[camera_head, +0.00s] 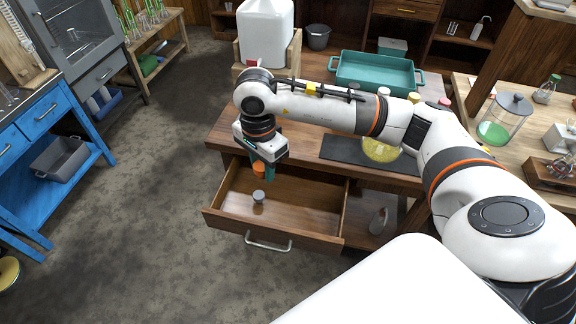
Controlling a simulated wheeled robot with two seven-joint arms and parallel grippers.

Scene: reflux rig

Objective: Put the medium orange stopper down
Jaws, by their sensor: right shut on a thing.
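My right gripper (264,172) points down over the open wooden drawer (306,207). It is shut on the medium orange stopper (259,169), whose orange side shows between the teal fingers. The stopper is held above the drawer floor, near its back left part. A small grey stopper-like piece (258,196) sits on the drawer floor just below and in front of the gripper. My left gripper is not in view.
The wooden workbench (226,131) stands above the drawer, with a dark mat (340,150), a yellow round dish (381,150) and a teal tray (376,72). A white jug (266,35) stands behind my wrist. The drawer's right half is bare.

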